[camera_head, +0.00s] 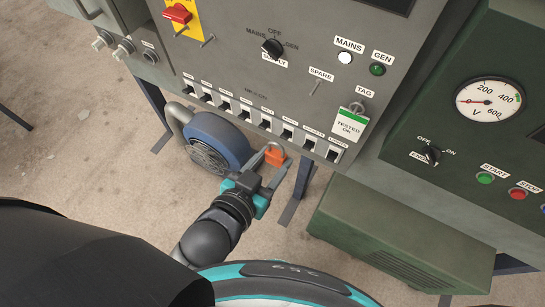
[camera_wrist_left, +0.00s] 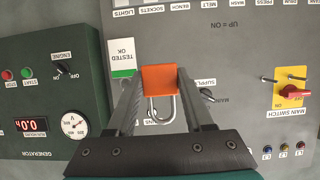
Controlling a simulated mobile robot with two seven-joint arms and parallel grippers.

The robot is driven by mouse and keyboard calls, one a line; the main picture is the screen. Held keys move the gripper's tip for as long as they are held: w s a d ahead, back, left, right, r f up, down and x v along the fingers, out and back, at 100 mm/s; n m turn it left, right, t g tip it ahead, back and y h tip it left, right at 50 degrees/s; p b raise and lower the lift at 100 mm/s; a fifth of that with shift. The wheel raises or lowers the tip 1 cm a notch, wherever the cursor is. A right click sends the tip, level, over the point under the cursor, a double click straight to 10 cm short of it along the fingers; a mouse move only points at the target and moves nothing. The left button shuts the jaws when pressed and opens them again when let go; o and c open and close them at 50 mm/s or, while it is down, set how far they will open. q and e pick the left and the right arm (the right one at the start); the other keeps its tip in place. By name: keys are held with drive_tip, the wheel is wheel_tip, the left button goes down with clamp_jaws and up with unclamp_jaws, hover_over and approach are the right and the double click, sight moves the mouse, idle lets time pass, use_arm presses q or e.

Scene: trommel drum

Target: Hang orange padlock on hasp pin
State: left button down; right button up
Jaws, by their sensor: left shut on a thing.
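The orange padlock (camera_head: 275,158) is between the fingers of my left gripper (camera_head: 270,168), in front of the lower part of the grey panel. In the left wrist view, which is upside down, the padlock (camera_wrist_left: 160,80) sits between my left fingertips (camera_wrist_left: 158,88), its metal shackle standing out from the body. The main switch, a red handle on a yellow plate (camera_head: 185,22), is at the panel's upper left. Metal pins (camera_head: 208,41) stick out beside it; a pin also shows in the wrist view (camera_wrist_left: 268,80). My right gripper is not in view.
A pin labelled SPARE (camera_head: 315,88) and a hanging TESTED OK tag (camera_head: 350,124) are on the panel's right. A row of switches (camera_head: 265,123) runs along its lower edge. A blue round motor (camera_head: 215,142) stands below. The green generator box (camera_head: 460,130) is at right.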

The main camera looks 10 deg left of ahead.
sight(273, 164)
use_arm(q)
drive_tip(key=shift+r, duration=0.15)
drive_tip(key=shift+s+a+p, duration=0.2)
drive_tip(key=shift+s+a, duration=0.05)
drive_tip(key=shift+s, duration=0.45)
drive_tip(key=shift+s+a+p, duration=0.2)
drive_tip(key=shift+s+p, duration=0.05)
drive_tip(key=shift+s, duration=0.4)
drive_tip(key=shift+s+a+p, duration=0.2)
drive_tip(key=shift+s+a, duration=0.05)
drive_tip(key=shift+s, duration=0.45)
drive_tip(key=shift+s, duration=0.1)
drive_tip(key=s+a+p, duration=0.2)
drive_tip(key=s, duration=0.3)
drive_tip(key=shift+s, duration=0.35)
idle(1.0)
